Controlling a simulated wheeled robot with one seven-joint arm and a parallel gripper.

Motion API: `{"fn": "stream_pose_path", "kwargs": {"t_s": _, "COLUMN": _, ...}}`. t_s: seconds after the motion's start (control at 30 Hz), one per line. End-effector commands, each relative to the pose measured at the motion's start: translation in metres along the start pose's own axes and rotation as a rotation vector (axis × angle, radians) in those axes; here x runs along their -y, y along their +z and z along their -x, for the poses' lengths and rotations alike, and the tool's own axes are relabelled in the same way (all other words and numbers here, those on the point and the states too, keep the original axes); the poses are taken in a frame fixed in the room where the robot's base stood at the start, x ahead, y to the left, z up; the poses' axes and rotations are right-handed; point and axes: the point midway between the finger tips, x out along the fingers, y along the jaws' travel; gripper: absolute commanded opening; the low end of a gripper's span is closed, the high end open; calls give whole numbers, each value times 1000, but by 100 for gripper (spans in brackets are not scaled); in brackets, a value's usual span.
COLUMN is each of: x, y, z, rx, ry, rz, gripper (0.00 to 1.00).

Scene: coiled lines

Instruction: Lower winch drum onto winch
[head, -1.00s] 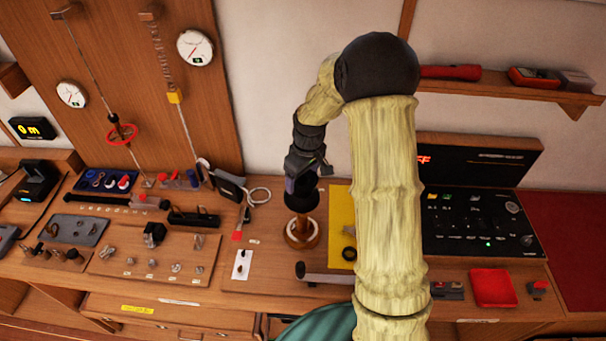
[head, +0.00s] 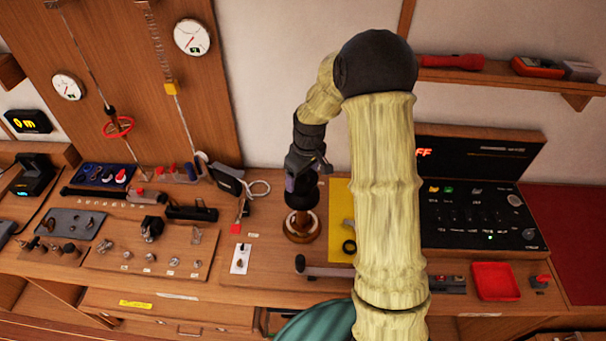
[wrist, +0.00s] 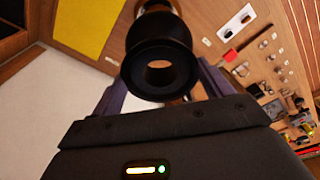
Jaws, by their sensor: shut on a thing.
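My gripper (head: 302,188) points down over the bench and is shut on the winch drum. In the wrist view the drum (wrist: 160,62) is a black spool with a round central hole, between the two fingers. In the head view the drum (head: 300,203) is a dark shape under my gripper. The winch (head: 301,232) is a round, wood-toned base with a pale rim, directly below. The drum appears in line with the winch, but I cannot tell whether they touch.
A yellow mat (head: 340,215) with a black ring (head: 349,246) lies just right of the winch. A dark-handled bar (head: 325,269) lies in front. A white plate (head: 240,259) lies to the left, and a black control panel (head: 470,215) stands at right.

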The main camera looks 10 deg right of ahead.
Motion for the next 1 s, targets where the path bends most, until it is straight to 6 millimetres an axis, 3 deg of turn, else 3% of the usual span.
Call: {"fn": "stream_pose_path", "kwargs": {"t_s": 1.0, "x": 0, "y": 0, "z": -9, "rx": -2, "ry": 1, "rz": 1, "gripper": 46}}
